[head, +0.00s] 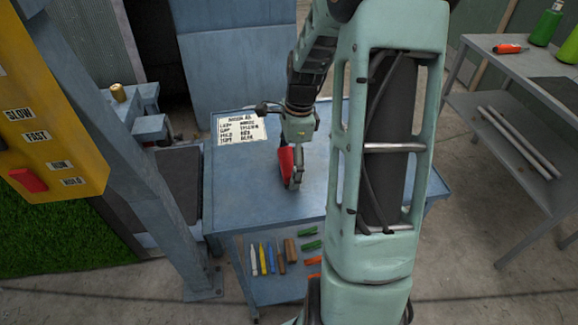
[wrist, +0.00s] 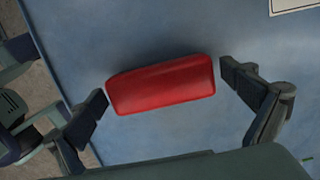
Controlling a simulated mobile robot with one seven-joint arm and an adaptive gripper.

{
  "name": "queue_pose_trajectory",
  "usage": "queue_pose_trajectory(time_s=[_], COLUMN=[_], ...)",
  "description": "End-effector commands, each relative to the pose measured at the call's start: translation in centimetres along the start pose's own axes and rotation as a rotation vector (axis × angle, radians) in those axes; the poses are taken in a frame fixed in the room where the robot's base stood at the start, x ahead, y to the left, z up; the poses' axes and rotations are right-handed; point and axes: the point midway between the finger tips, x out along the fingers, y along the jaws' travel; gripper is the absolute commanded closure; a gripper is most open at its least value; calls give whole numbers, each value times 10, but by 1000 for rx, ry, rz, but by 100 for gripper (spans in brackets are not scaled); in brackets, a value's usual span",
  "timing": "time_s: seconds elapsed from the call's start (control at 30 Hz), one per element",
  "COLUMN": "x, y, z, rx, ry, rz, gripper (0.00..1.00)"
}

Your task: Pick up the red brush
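The red brush shows as a red block (wrist: 160,86) in the wrist view, lying on the blue cart top (wrist: 185,30). My gripper (wrist: 164,88) is open, with one finger beyond each end of the block. A small gap shows at each end, wider on the right. In the head view the red brush (head: 285,163) is at my gripper (head: 292,180) over the cart top (head: 250,195), partly hidden by the gripper. Bristles cannot be made out.
A written card (head: 240,128) lies at the cart's back left. Several tools lie on the cart's lower shelf (head: 285,287). A yellow panel (head: 50,100) with a grey post (head: 150,190) stands left. A grey bench (head: 520,150) with green bottles stands right.

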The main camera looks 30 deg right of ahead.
Motion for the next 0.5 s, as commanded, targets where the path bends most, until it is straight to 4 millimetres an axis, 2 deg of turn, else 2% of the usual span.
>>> queue_pose_trajectory(time_s=[0.03, 0.3, 0.5], x=[0, -1, -1], y=[0, 0, 0], z=[0, 0, 0], rx=[0, 0, 0], ry=[0, 0, 0], rz=[0, -1, -1], gripper=[10, 38, 38])
